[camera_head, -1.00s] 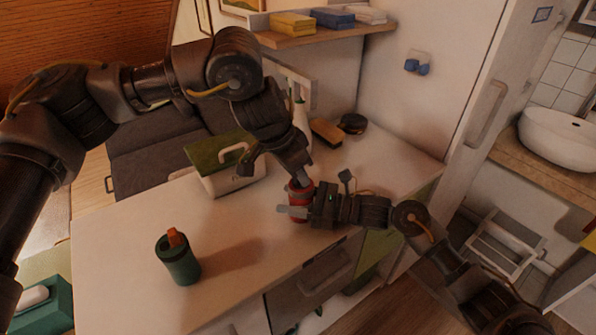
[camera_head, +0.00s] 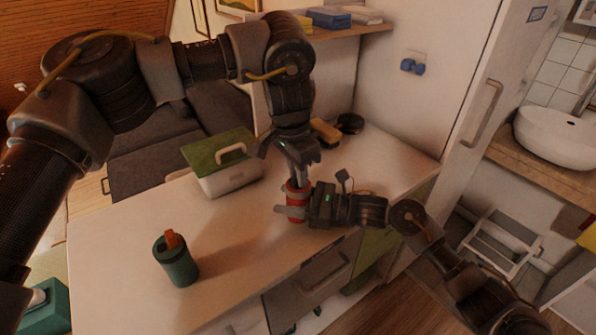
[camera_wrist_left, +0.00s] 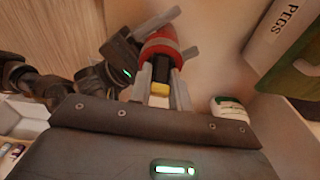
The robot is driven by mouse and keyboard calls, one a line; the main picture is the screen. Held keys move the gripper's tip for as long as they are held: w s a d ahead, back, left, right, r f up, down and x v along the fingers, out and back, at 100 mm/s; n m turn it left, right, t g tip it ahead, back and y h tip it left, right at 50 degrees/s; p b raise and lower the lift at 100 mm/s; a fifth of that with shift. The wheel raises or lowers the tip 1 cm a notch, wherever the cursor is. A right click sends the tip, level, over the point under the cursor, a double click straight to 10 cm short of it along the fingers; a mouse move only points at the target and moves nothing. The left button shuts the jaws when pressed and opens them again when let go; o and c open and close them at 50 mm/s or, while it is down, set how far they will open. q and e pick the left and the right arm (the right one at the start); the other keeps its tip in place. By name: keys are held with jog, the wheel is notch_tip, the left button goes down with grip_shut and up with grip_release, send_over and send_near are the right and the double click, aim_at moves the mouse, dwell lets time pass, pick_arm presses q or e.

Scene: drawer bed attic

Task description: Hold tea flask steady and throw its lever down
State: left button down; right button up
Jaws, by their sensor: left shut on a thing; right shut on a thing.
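The red flask (camera_head: 300,200) stands on the white counter (camera_head: 120,240) near its right front edge. My right gripper (camera_head: 290,212) is shut around its body from the right. My left gripper (camera_head: 297,182) reaches down from above to the flask's top, pointing downward. In the left wrist view the flask (camera_wrist_left: 158,46) has a red body and dark upper part. A small yellow lever (camera_wrist_left: 161,88) shows between my left fingers, which are shut on it. The lever's exact angle is partly hidden by the fingers.
A green flask (camera_head: 180,268) with an orange lever stands at the left front. A white box (camera_head: 232,180) with a green lid and handle, marked PEGS in the wrist view, stands behind. A brush (camera_head: 325,131) and dark round item (camera_head: 350,123) lie farther back.

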aim_at(293, 180)
pick_arm(q)
jog(key=c, duration=1.3)
grip_release()
jog(key=r, duration=0.8)
jog(key=a+r, duration=0.1)
jog(key=r, duration=0.3)
jog(key=shift+s, duration=0.4)
